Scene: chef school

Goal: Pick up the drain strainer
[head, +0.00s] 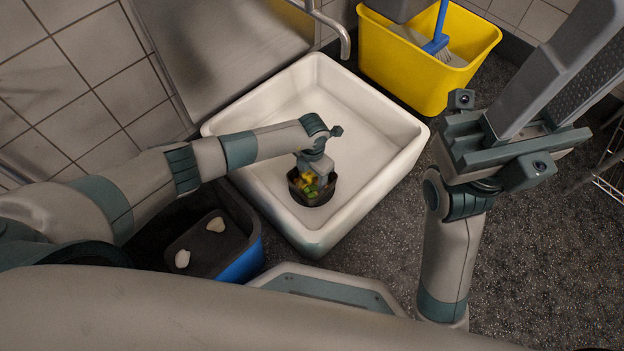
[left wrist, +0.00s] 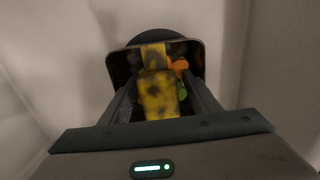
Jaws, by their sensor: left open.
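I cannot tell whether the fingers touch the strainer. My right gripper (head: 560,75) is raised at the right, away from the sink.
A faucet (head: 345,42) hangs over the back of the sink. A yellow bucket (head: 430,75) with a blue-handled brush (head: 438,45) stands behind it. A blue bin (head: 243,262) with two pale pieces on it stands at the front left. Dark floor is open at the right.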

